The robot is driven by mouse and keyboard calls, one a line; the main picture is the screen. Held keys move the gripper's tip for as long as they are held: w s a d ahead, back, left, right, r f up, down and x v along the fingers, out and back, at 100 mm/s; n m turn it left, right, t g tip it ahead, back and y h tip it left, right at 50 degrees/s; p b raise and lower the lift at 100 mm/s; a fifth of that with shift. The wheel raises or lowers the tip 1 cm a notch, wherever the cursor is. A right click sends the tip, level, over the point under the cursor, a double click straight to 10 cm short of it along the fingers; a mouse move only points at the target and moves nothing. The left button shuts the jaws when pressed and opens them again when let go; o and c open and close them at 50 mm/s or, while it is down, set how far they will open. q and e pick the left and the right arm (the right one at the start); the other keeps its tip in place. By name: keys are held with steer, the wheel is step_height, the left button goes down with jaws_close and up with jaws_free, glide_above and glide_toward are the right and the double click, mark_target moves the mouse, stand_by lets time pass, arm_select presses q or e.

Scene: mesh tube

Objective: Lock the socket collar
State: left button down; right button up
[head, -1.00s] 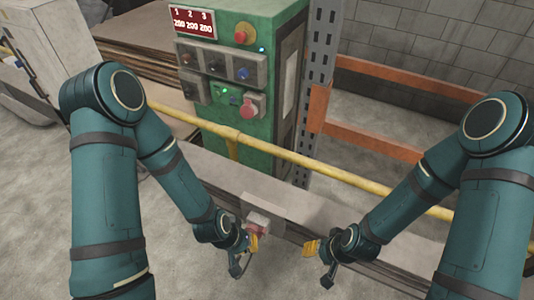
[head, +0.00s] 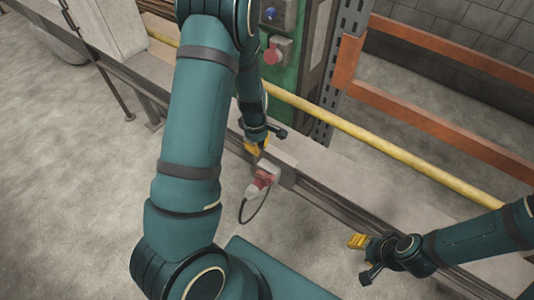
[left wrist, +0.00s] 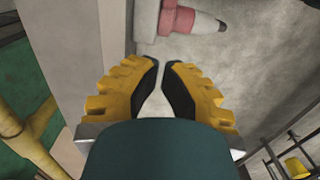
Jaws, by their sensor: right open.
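A pale socket box (head: 267,169) is on the near side of the grey rail. Its red collar (head: 261,180) faces down and left, with a pale plug (head: 252,191) in it and a black cable looping below. The red collar also shows at the top of the left wrist view (left wrist: 180,19). My left gripper (head: 258,149) is just above the socket box, apart from the collar. Its yellow fingers have their tips close together with nothing visible between them. My right gripper (head: 356,242) is open and empty, away to the lower right of the socket.
A grey rail (head: 330,203) and a yellow bar (head: 345,126) run across behind the socket. A green cabinet (head: 311,50) and an orange rack (head: 430,120) stand beyond. The concrete floor on the near side is clear.

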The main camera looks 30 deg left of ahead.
mark_target(271, 175)
arm_select(q)
steer(key=f, duration=0.3)
steer(key=f+b, duration=0.1)
steer(key=f, duration=0.1)
steer(key=f+b, duration=0.1)
steer(key=f, duration=0.2)
steer(key=shift+s+d+f, duration=0.1)
steer(key=shift+d+f, duration=0.15)
steer(key=shift+f, duration=0.1)
steer(key=shift+d+f+b, duration=0.15)
steer(key=shift+d+f, duration=0.15)
steer(key=shift+d, duration=0.25)
steer(key=shift+d+f+b, duration=0.15)
steer(key=shift+d+f, duration=0.15)
steer(key=shift+d, duration=0.2)
steer(key=shift+d+f, duration=0.4)
steer(key=shift+d, duration=0.1)
steer(key=shift+s+d+f, duration=0.1)
steer(key=shift+d+f, duration=0.2)
steer(key=shift+d, duration=0.15)
steer(key=shift+d+f, duration=0.15)
steer(key=shift+d, duration=0.2)
